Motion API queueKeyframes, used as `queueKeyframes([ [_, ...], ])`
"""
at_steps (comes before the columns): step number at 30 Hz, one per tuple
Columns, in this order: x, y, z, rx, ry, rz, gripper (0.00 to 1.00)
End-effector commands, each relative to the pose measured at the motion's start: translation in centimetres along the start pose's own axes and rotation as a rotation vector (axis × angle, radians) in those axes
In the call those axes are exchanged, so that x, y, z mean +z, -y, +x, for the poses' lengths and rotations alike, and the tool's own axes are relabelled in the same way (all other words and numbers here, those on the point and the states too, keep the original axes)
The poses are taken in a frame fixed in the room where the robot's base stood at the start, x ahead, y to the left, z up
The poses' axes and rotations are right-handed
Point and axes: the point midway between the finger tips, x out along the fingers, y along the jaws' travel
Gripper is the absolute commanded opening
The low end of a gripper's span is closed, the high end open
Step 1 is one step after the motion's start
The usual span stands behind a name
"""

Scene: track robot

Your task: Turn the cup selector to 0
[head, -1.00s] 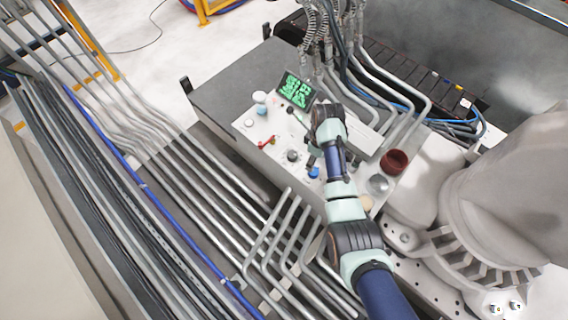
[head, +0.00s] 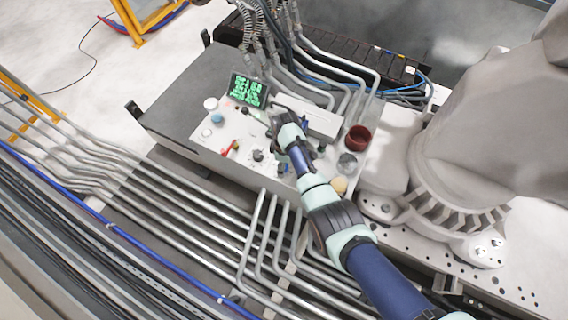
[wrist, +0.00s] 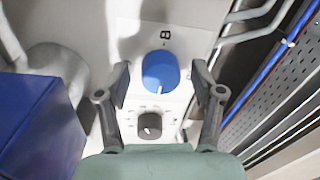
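A round blue knob (wrist: 160,70) sits on the light control panel in the wrist view, with a dark mark like an 8 or B printed above it. A dark grey knob (wrist: 150,122) with a light pointer line is just below it. I cannot tell for sure which knob is the cup selector. My gripper (wrist: 160,88) is open, with one finger on each side of the blue knob and gaps between; no contact shows. In the head view the blue knob (head: 282,168) lies beside my arm, and the dark knob (head: 258,155) is to its left.
The panel carries a green-lit display (head: 249,90), a red lever (head: 230,148), a white cup-like piece (head: 210,103) and a dark red bowl (head: 357,138). Metal pipes (head: 190,190) run along the front.

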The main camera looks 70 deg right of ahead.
Motion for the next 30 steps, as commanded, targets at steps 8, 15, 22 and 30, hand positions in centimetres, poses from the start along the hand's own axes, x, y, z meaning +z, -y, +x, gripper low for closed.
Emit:
queueKeyframes([
  [8, 0.0, 0.0, -0.02, 0.0, 0.0, 0.0, 0.22],
  [15, 0.01, 0.01, -0.04, 0.0, 0.0, 0.005, 0.07],
  [22, 0.02, 0.04, -0.15, -0.001, -0.003, 0.066, 0.07],
  [30, 0.04, 0.12, -0.26, -0.001, -0.014, 0.258, 0.07],
])
